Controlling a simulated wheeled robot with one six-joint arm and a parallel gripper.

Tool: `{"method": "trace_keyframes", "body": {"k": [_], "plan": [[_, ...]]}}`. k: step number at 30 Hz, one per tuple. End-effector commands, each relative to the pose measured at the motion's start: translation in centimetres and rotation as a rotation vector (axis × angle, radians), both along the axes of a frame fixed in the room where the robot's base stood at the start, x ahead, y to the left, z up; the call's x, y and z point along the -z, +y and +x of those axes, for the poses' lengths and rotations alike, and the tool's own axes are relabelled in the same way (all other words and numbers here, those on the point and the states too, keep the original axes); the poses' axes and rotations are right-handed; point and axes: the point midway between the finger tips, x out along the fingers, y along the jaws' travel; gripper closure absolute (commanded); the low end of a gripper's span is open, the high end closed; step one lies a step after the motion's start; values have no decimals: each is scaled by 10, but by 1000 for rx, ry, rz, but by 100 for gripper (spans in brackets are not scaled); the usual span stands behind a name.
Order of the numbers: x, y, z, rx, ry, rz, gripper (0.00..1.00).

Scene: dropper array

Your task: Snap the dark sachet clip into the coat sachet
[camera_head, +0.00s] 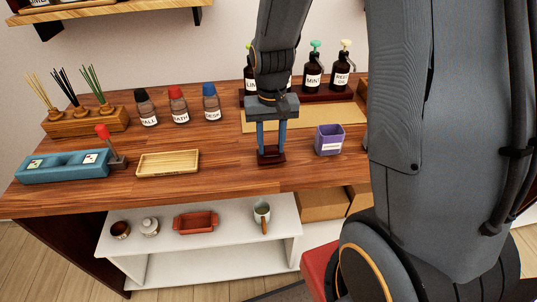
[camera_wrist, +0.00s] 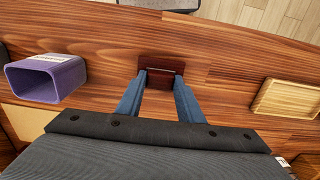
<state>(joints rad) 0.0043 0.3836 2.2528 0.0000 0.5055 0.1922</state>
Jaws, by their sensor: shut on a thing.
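My gripper (camera_head: 271,154) points down at the front middle of the wooden table, with its two blue fingers closed on a small dark red piece (camera_head: 271,160). In the wrist view, the dark red piece (camera_wrist: 161,64) sits between the fingertips (camera_wrist: 161,78), near the table's front edge. It looks low, at or just above the tabletop; I cannot tell if it touches. It is the only dark clip-like thing I see, but the fingers hide part of it. I cannot make out a coat sachet by its label in either view.
A purple box (camera_head: 329,140) stands close right of my gripper. An empty wooden tray (camera_head: 168,163) and a blue holder (camera_head: 62,167) with labelled inserts lie to the left. Bottles (camera_head: 180,107) and dark pump bottles (camera_head: 313,75) stand behind.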

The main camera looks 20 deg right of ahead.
Motion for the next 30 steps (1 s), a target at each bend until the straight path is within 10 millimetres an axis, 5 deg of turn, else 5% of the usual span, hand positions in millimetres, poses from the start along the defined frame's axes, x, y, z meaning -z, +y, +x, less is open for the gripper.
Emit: {"method": "trace_keyframes", "body": {"k": [18, 30], "plan": [[-46, 0, 0, 0, -1, 0, 86], [-46, 0, 0, 0, 0, 0, 86]]}}
